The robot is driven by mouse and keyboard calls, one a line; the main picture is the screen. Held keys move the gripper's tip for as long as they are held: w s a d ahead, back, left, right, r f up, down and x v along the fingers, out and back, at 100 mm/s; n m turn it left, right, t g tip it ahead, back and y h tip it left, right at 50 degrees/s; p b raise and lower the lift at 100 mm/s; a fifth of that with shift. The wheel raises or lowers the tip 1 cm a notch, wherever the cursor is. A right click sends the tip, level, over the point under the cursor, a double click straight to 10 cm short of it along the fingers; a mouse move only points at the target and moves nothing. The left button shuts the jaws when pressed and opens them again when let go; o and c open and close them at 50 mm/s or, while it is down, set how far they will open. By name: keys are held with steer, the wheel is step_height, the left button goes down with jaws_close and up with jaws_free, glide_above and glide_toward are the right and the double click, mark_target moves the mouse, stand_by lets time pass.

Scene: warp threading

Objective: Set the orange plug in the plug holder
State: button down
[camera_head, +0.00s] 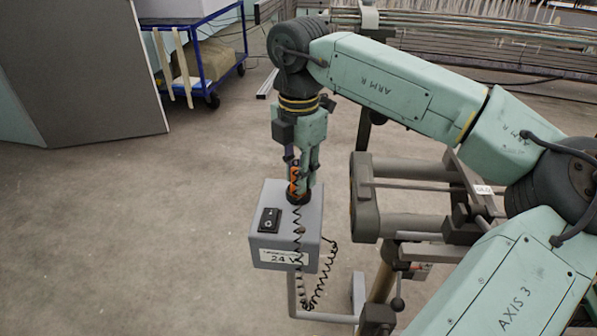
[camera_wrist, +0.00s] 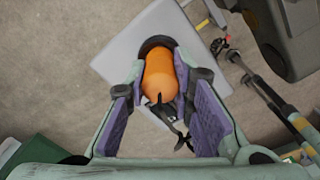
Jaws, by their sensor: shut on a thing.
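The orange plug (camera_head: 294,180) is upright between the fingers of my gripper (camera_head: 302,172), just above or in the dark round plug holder (camera_head: 298,198) on top of the grey 24 V box (camera_head: 312,222). In the wrist view the orange plug (camera_wrist: 161,76) lies between the purple pads of my gripper (camera_wrist: 160,90), which is shut on it. The dark ring of the holder (camera_wrist: 158,45) shows around the plug's far end. How deep the plug sits is hidden. A coiled black cord (camera_head: 299,245) hangs in front of the box.
The box has a black switch (camera_head: 269,220) and stands on a grey bent-tube stand (camera_head: 320,315). Machine rollers (camera_head: 400,190) are close on the right. A blue cart (camera_head: 210,50) stands at the back left. The floor on the left is clear.

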steer(key=shift+f, duration=0.1)
steer(key=c, duration=1.3)
jaws_free()
